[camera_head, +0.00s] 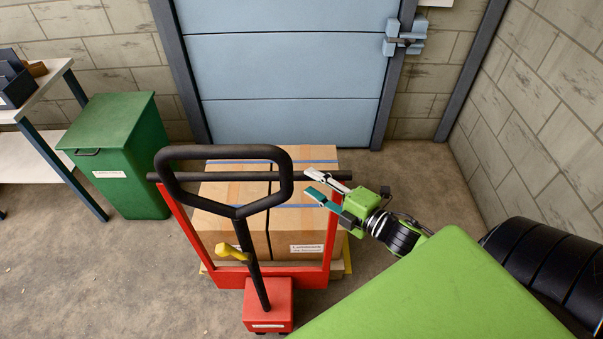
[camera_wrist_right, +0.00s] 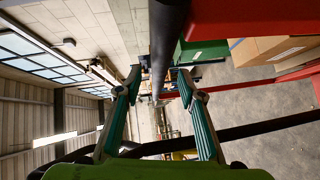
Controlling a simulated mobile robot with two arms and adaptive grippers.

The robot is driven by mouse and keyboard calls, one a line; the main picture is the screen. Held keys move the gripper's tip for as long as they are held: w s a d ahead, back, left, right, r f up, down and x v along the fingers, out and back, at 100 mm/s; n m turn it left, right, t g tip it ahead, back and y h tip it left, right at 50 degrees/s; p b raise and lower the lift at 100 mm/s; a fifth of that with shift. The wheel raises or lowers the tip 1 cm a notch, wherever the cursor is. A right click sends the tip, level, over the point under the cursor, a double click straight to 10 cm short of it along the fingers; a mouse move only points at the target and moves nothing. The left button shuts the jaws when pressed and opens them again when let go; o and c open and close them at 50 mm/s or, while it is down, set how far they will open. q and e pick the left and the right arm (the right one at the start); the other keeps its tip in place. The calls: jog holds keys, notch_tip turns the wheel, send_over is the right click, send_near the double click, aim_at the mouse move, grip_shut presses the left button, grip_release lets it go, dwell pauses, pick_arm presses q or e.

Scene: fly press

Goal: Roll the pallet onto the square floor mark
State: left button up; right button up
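A pallet (camera_head: 342,270) loaded with taped cardboard boxes (camera_head: 285,225) stands on a red pallet truck (camera_head: 270,277). The truck has a black looped handle (camera_head: 168,180) and a black crossbar (camera_head: 325,175) on its red frame. My right gripper (camera_head: 310,182) is at the crossbar's right end with its fingers apart. In the right wrist view, the black bar (camera_wrist_right: 167,45) lies in line with the gap between the open fingers (camera_wrist_right: 160,80); I cannot tell if they touch it. My left gripper is out of view.
A green bin (camera_head: 120,150) stands at the left, beside a table (camera_head: 45,95) with dark boxes. A blue shutter door (camera_head: 285,60) closes the back, and a block wall (camera_head: 530,110) bounds the right. Bare floor (camera_head: 90,270) is free at the left front.

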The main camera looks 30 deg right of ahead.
aim_at(306, 179)
jog(key=shift+p+x, duration=0.4)
jog(key=shift+x, duration=2.1)
grip_shut()
